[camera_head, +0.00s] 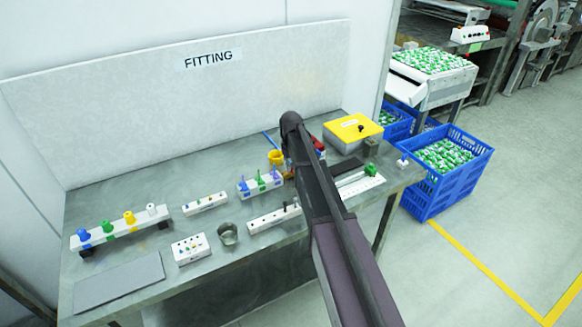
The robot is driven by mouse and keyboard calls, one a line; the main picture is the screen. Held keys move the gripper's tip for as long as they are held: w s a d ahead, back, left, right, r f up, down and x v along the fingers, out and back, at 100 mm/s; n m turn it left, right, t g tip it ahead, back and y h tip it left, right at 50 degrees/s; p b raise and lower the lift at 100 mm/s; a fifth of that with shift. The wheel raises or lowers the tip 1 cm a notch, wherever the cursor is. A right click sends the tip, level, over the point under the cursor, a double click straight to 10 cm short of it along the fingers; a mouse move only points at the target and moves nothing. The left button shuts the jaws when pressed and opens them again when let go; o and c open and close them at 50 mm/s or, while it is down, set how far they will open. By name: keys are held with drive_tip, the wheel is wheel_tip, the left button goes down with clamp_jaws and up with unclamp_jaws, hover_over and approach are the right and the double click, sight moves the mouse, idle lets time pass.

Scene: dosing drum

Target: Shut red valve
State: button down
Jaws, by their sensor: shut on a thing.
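A small red part (317,144) shows just right of my dark arm, near the back of the metal bench. Most of it is hidden behind the arm, so I cannot tell whether it is the red valve or how it is turned. My arm reaches from the lower right up to a bend near the back of the bench. My gripper is hidden behind the arm. Its fingers and any contact with the red part do not show.
On the bench (140,205), a rail with coloured knobs (115,228) is left, a metal cup (228,234) centre front, and a block with blue and green pegs (260,185) beside the arm. A yellow-lidded box (353,128) stands right. A blue crate (460,185) is on the floor.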

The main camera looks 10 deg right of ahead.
idle(0.4)
drive_tip(key=c, duration=0.8)
unclamp_jaws()
